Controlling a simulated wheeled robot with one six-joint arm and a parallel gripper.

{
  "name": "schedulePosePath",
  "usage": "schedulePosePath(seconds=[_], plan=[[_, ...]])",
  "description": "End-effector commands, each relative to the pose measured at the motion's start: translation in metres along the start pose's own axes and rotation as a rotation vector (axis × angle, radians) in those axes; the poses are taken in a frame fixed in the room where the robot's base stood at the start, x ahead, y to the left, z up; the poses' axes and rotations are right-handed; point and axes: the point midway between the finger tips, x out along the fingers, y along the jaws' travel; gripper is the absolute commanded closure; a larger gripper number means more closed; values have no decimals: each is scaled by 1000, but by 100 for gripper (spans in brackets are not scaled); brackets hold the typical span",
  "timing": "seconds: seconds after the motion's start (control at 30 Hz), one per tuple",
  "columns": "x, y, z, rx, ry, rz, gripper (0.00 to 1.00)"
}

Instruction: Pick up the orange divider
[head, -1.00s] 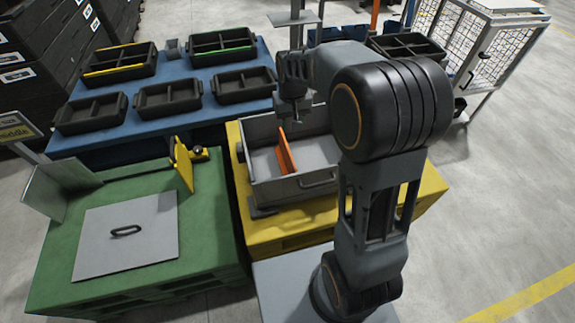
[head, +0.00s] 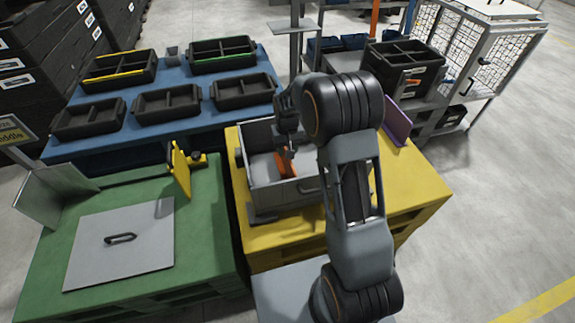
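The orange divider (head: 283,164) stands in a grey open box (head: 263,208) on the yellow pallet table (head: 422,184). Only part of it shows, since my gripper (head: 289,150) is in front of it. My gripper points down into the box, and its fingertips are at the divider's upper part. The fingers are small and dark here, so I cannot tell whether they are closed on it or only beside it. My arm hides the right part of the box.
A purple panel (head: 397,122) stands on the yellow table, right of my arm. A green table (head: 205,232) at left carries a grey lid (head: 120,245) and a yellow upright plate (head: 181,170). Black trays (head: 168,103) stand on the blue table behind.

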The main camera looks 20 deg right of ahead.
Motion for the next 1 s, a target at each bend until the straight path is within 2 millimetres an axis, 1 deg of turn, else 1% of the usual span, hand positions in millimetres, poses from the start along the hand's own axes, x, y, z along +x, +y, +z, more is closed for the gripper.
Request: schedulePosePath(seconds=[0.17,0.4,0.5,0.67,0.77,1.0], plan=[[15,0,0,0,-4,0,60],[46,0,-2,0,-3,0,60],[51,0,-2,-1,-1,0,60],[51,0,-2,-1,0,0,60],[51,0,-2,-1,-1,0,67],[50,0,-2,-1,-1,0,90]])
